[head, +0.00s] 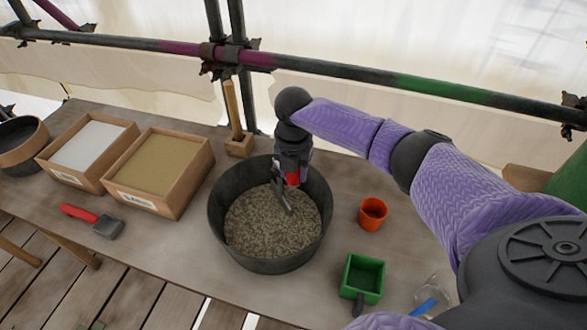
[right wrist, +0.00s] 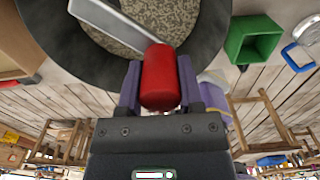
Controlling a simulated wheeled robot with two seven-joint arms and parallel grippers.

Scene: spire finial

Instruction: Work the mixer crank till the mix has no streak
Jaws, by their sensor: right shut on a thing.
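The mixer is a round dark grey tub (head: 218,225) on the bench, holding a grey-tan mix (head: 262,228). The mix looks speckled light and dark; I cannot make out a clear separate streak. My right gripper (head: 290,177) is over the back right part of the tub, shut on the red crank handle (right wrist: 160,78). A flat grey crank arm (right wrist: 112,20) runs from the handle over the mix in the right wrist view. In the head view the gripper mostly hides the handle. My left gripper is not in view.
Left of the tub stand two wooden boxes, one with sand (head: 158,168), one with white powder (head: 90,146). A red-handled tool (head: 92,219) lies in front. An orange cup (head: 372,213) and green box (head: 364,276) stand right. Scaffold pipes (head: 330,68) cross behind.

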